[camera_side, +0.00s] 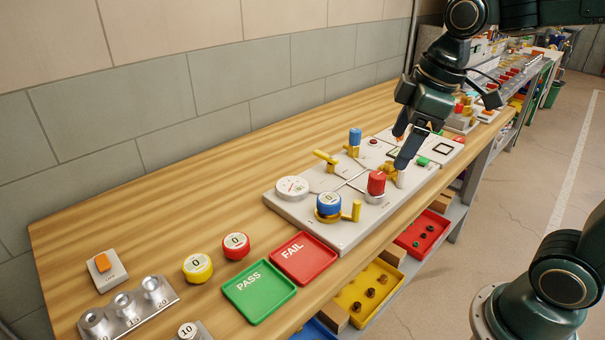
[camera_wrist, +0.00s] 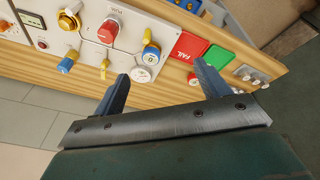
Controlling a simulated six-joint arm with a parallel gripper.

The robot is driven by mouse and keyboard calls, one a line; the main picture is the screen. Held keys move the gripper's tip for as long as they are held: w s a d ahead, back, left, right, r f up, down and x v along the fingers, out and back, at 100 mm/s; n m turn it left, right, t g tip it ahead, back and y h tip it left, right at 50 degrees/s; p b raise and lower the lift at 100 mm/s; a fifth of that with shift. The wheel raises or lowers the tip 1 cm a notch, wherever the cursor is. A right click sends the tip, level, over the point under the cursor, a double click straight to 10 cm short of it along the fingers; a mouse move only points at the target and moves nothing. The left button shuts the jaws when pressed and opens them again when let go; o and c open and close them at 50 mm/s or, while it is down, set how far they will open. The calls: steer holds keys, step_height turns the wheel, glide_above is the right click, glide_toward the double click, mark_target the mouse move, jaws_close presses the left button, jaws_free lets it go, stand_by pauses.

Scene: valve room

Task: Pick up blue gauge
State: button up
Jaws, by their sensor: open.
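The blue gauge (camera_side: 329,203) is a short blue cylinder with a white face. It sits in a yellow ring at the near end of the grey panel (camera_side: 345,236), beside a small yellow handle. In the wrist view the blue gauge (camera_wrist: 151,55) shows beyond my fingertips, between them in the picture. My gripper (camera_side: 403,147) is open and empty. It is over the right part of the panel in the side view, apart from the gauge. Its two fingers (camera_wrist: 161,71) are spread wide in the wrist view.
The panel also carries a red knob (camera_side: 376,183), a white dial (camera_side: 292,188), a blue-topped valve (camera_side: 355,137) and a yellow lever (camera_side: 326,157). A red FAIL plate (camera_side: 303,276) and green PASS plate (camera_side: 259,309) lie left of it. Yellow (camera_side: 198,268) and red (camera_side: 236,246) gauges stand nearby.

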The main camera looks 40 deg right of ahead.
steer(key=w+f+n+g, duration=0.2)
steer(key=w+n, duration=0.2)
steer(key=w, duration=0.3)
steer(key=n+g, duration=0.1)
steer(key=n, duration=0.3)
glide_above(329, 198)
steer(key=s+d, duration=0.1)
steer(key=d, duration=0.1)
step_height(329, 198, down, 4)
steer(key=f, duration=0.1)
steer(key=shift+w+f+n+y, duration=0.15)
steer(key=shift+w+n+y, duration=0.2)
steer(key=shift+n+y, duration=0.05)
steer(key=shift+f, duration=0.1)
steer(key=shift+w+a+f, duration=0.1)
steer(key=shift+a+f, duration=0.25)
steer(key=shift+f, duration=1.9)
steer(key=shift+s+a+f, duration=0.1)
steer(key=shift+a+f, duration=0.2)
steer(key=shift+f, duration=1.95)
steer(key=shift+w+a+f, duration=0.1)
steer(key=shift+a+f, duration=0.25)
steer(key=shift+f, duration=1.9)
steer(key=c, duration=1.3)
steer(key=shift+r, duration=0.15)
step_height(329, 198, up, 20)
steer(key=shift+f, duration=0.1)
